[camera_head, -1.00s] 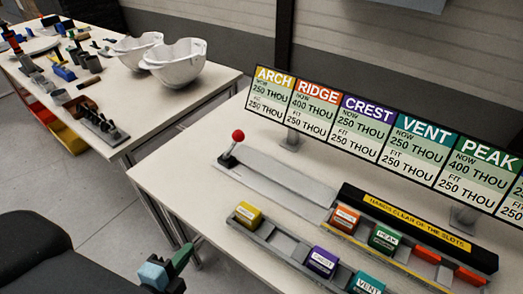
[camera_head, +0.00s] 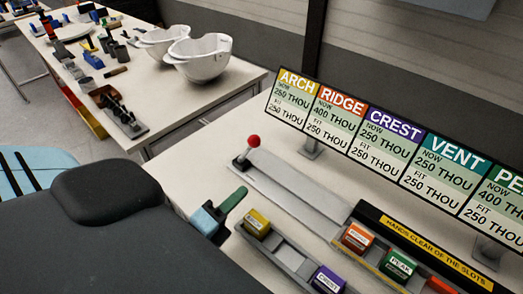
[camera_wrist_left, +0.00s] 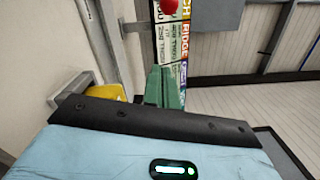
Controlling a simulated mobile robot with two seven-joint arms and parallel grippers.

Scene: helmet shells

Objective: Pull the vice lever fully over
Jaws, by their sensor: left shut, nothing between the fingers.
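The vice lever (camera_head: 246,151) has a red ball knob on a short dark stem. It stands at the left end of a long grey rail (camera_head: 295,187) on the near table. The knob also shows at the top edge of the left wrist view (camera_wrist_left: 170,6). My left gripper (camera_head: 234,199), with green fingers and a light blue body, is shut and empty. It is at the table's near edge, in front of the lever and apart from it. Its green fingers (camera_wrist_left: 165,88) point toward the knob in the wrist view. My right gripper is not in view.
A yellow block (camera_head: 257,222) sits in a grey tray close to my left fingers, with a purple block (camera_head: 327,279) further along. Orange (camera_head: 357,238) and green (camera_head: 401,264) blocks sit in a slotted rack. A sign board (camera_head: 370,140) stands behind. White helmet shells (camera_head: 200,60) are on another table.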

